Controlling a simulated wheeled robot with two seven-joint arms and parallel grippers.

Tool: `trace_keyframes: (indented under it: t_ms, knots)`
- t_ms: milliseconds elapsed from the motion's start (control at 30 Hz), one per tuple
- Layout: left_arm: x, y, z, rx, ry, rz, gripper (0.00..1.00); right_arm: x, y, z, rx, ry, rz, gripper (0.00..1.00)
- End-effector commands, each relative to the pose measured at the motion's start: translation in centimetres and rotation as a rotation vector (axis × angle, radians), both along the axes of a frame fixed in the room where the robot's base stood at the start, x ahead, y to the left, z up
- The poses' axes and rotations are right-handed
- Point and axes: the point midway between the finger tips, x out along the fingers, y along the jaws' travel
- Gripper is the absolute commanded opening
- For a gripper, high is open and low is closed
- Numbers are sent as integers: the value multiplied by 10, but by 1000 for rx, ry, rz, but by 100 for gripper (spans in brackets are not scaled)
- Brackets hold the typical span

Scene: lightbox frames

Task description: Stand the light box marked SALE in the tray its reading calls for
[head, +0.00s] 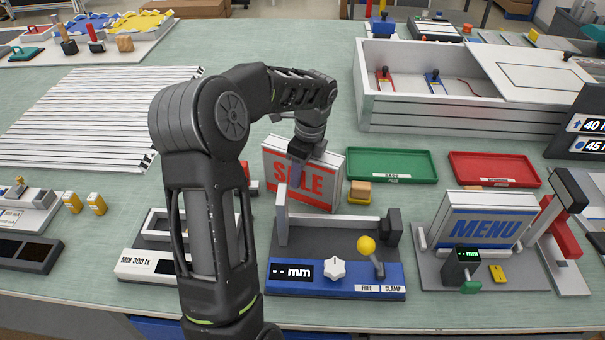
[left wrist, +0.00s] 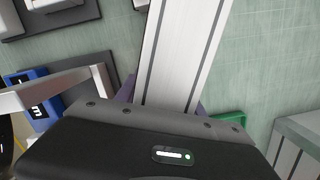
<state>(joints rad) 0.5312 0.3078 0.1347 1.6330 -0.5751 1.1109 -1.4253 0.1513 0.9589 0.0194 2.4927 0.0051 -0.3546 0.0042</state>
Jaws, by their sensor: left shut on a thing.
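The white light box marked SALE in red (head: 322,181) stands upright behind the measuring fixture with the blue front (head: 335,243). My left gripper (head: 299,160) is shut on its upper edge. In the left wrist view the box's pale edge (left wrist: 186,45) runs up between the purple fingers. I cannot tell whether its bottom touches the bench. The fixture's display reads "-- mm". A green tray (head: 392,180) and a red tray (head: 495,183) lie to the right of the box; both look empty, and their labels are too small to read. My right gripper is not in view.
A light box marked MENU (head: 480,226) stands in a gauge at the right. A "MIN 300 lx" station (head: 148,264) is partly hidden by my arm. A wood-coloured block (head: 360,189) sits beside the SALE box. A large white crate (head: 450,115) stands behind the trays.

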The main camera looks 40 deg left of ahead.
Motion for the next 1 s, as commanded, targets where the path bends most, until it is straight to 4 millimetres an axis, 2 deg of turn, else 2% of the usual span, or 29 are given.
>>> trace_keyframes:
  t_ms: [67, 400, 1000]
  knots:
    - [0, 0, 0, 0, 0, 0, 28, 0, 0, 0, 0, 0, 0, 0]
    - [0, 0, 0, 0, 1, 0, 1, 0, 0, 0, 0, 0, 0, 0]
    - [0, 0, 1, 0, -1, 0, 0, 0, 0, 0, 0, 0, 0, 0]
